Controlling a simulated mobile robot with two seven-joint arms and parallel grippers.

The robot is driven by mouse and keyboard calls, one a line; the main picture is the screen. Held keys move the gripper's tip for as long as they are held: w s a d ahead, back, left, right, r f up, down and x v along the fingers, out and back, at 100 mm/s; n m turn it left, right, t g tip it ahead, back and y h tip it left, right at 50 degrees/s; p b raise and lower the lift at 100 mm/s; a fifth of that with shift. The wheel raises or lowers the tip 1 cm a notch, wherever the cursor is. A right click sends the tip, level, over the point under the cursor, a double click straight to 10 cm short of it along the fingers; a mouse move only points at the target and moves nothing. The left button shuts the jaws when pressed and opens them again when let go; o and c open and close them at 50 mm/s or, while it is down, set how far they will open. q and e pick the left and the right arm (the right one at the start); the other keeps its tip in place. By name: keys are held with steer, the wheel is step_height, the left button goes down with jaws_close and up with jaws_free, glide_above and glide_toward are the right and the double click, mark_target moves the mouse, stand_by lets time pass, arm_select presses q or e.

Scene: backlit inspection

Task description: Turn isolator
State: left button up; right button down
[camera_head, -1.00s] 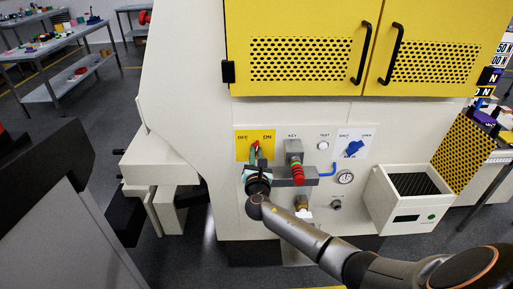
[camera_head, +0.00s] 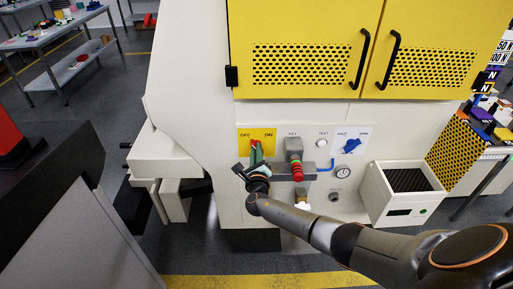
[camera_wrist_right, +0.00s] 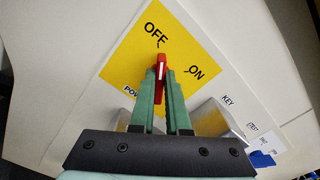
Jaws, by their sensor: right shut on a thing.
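The isolator is a red handle (camera_wrist_right: 161,66) with a white line, on a yellow plate (camera_wrist_right: 118,72) marked OFF and ON. In the right wrist view the handle points up toward the OFF mark, away from ON. My right gripper (camera_wrist_right: 161,78) has its green fingers shut on the handle, one on each side. In the head view the gripper (camera_head: 256,157) reaches up to the yellow plate (camera_head: 268,134), and only a little of the red handle shows above the fingers. The handle's base is hidden by the fingers. My left gripper is not in view.
Right of the plate are a grey key block (camera_head: 294,144) with a red part below, a white test button (camera_head: 322,143) and a blue knob (camera_head: 351,146). A white bin (camera_head: 374,205) juts out at right. Yellow doors (camera_head: 300,40) hang above.

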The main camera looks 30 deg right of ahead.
steer(key=shift+n, duration=0.7)
steer(key=shift+f+p, duration=0.1)
steer(key=shift+p, duration=0.25)
steer(key=c, duration=0.9)
jaws_free()
steer(key=shift+s+a, duration=0.2)
steer(key=shift+s, duration=0.05)
steer(key=p+v, duration=0.2)
steer(key=v, duration=1)
